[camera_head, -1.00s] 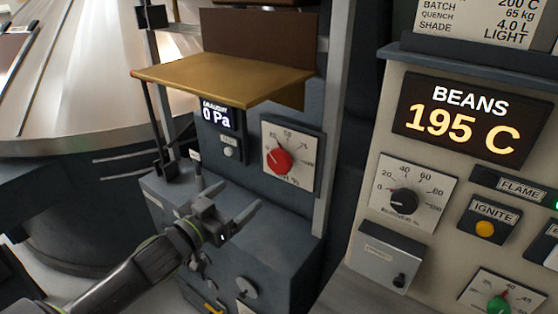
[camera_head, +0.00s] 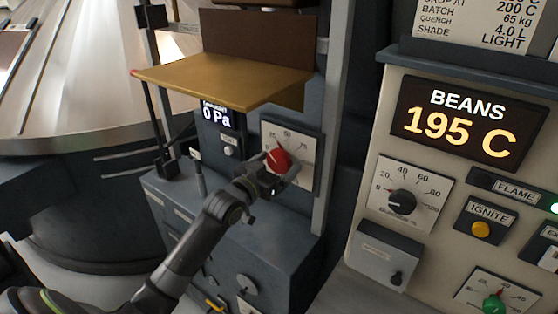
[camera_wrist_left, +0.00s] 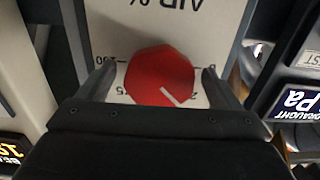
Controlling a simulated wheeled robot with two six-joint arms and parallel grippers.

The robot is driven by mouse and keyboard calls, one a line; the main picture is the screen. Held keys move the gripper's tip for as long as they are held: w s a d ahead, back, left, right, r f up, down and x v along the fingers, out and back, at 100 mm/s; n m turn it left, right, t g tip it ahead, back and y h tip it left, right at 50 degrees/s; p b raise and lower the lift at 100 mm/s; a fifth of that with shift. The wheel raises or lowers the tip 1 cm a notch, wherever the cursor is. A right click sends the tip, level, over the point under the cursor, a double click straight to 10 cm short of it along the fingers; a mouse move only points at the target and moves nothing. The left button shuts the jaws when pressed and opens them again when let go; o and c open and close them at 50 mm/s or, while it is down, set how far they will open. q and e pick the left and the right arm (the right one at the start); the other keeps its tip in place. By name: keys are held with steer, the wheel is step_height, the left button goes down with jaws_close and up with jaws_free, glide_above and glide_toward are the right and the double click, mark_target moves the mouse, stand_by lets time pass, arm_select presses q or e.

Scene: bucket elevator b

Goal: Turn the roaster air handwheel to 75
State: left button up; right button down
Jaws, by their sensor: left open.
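The red air handwheel (camera_head: 278,158) is on a white dial plate (camera_head: 303,145) on the grey cabinet. In the left wrist view the red wheel (camera_wrist_left: 158,74) shows upside down with the plate's "AIR %" lettering. Its white mark points to the lower right there, near the 25 side; the exact reading is unclear. My left gripper (camera_head: 277,171) is open at the wheel. Its two fingers (camera_wrist_left: 160,88) stand on either side of the wheel, with a visible gap on each side. The gripper body hides the dial's lower part. My right gripper is not in view.
A brass-coloured shelf (camera_head: 225,78) juts out above the dial. A draught display (camera_head: 218,115) reading 0 Pa is left of it. A cream panel (camera_head: 366,208) with a black knob (camera_head: 402,201) and IGNITE button (camera_head: 481,229) stands to the right. A grey post (camera_head: 335,120) separates them.

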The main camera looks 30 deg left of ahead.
arm_select(q)
steer(key=shift+w+d, duration=0.1)
steer(key=shift+w, duration=0.45)
steer(key=shift+c, duration=0.5)
steer(key=c, duration=0.9)
